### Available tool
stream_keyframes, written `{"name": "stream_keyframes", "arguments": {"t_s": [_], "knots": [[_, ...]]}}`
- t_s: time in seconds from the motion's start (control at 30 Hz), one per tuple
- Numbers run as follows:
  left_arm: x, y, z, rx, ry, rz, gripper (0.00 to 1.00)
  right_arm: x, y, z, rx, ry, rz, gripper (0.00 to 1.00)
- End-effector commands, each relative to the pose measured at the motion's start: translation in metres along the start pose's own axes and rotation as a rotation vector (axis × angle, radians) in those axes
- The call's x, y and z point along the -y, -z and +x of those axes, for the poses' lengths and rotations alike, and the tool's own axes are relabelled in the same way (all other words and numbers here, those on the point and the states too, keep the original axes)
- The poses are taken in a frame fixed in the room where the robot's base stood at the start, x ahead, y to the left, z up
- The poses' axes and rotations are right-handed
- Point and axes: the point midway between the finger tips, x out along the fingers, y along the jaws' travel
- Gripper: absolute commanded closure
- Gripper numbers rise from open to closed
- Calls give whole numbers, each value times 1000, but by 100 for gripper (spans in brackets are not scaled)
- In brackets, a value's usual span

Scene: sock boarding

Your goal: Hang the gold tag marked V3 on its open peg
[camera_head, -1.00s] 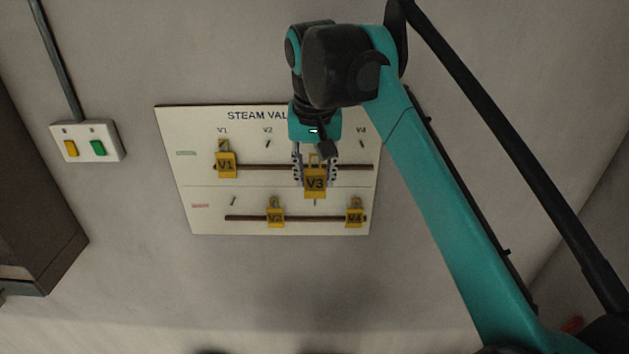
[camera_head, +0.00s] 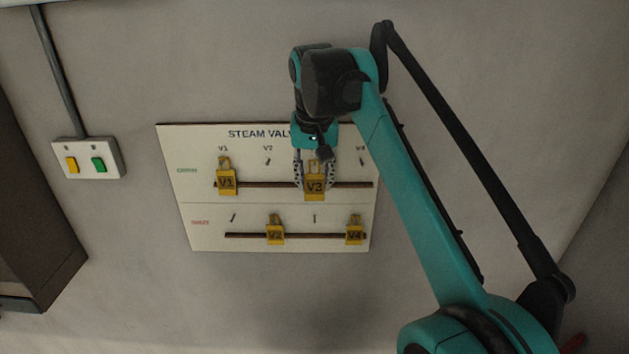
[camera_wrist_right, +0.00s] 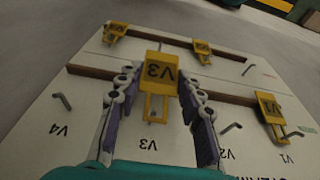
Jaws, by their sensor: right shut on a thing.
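The gold V3 tag (camera_head: 315,187) is in the upper row of the white board (camera_head: 205,235), in front of the upper rail and below the V3 column's label area. My right gripper (camera_head: 315,178) is shut on it, fingers on both sides. In the right wrist view the V3 tag (camera_wrist_right: 158,72) sits between the fingertips (camera_wrist_right: 157,82), its loop towards the V3 label. The upper V3 peg cannot be made out clearly, so I cannot tell whether the loop is around it. The lower V3 peg (camera_head: 314,219) is bare. My left gripper is not in view.
The V1 tag (camera_head: 227,182) hangs in the upper row. The V2 tag (camera_head: 275,234) and V4 tag (camera_head: 355,234) hang in the lower row. The upper V2 peg (camera_head: 267,161) is bare. A switch box (camera_head: 88,158) is on the wall at left.

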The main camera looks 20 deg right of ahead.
Motion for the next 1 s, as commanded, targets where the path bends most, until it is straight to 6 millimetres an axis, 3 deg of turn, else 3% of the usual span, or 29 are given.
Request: {"name": "stream_keyframes", "arguments": {"t_s": [0.43,1.0], "knots": [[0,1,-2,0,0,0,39,0,21,13,0,0,2,75],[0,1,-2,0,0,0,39,0,24,17,0,0,1,75]]}}
